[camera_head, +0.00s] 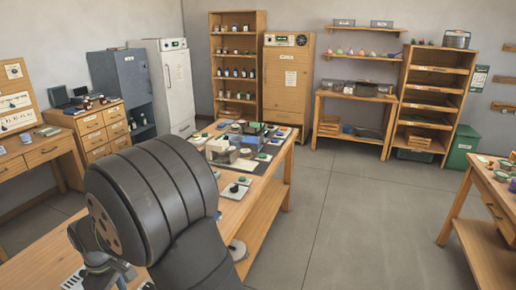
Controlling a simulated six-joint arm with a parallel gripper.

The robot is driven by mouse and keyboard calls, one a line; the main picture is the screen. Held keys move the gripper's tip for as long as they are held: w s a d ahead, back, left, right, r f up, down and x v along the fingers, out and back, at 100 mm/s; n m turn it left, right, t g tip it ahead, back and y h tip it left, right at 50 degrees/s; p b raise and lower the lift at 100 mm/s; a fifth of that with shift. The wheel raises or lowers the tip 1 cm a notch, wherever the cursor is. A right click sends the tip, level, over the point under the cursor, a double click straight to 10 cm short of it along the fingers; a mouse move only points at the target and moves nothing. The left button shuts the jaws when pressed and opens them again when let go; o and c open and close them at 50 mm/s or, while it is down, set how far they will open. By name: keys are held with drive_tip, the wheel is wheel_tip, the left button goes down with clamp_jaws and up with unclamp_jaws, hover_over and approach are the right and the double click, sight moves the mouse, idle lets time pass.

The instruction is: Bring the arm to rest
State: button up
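A thick dark grey segment of my own arm fills the lower left of the head view. It covers part of the wooden workbench (262,207) in front of me. My gripper's fingers do not show in this view. The workbench carries a crowded group of small apparatus (238,143) on a dark mat towards its far end. A small white plate with a dark knob (235,189) lies nearer, just right of my arm. I cannot tell whether my arm touches the bench.
A wooden table (490,210) with small items stands at the right edge. Shelves (432,95), a white fridge (172,80) and a wooden cabinet (288,85) line the back wall. A green bin (462,147) stands at the right. The grey floor (350,215) between the benches is clear.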

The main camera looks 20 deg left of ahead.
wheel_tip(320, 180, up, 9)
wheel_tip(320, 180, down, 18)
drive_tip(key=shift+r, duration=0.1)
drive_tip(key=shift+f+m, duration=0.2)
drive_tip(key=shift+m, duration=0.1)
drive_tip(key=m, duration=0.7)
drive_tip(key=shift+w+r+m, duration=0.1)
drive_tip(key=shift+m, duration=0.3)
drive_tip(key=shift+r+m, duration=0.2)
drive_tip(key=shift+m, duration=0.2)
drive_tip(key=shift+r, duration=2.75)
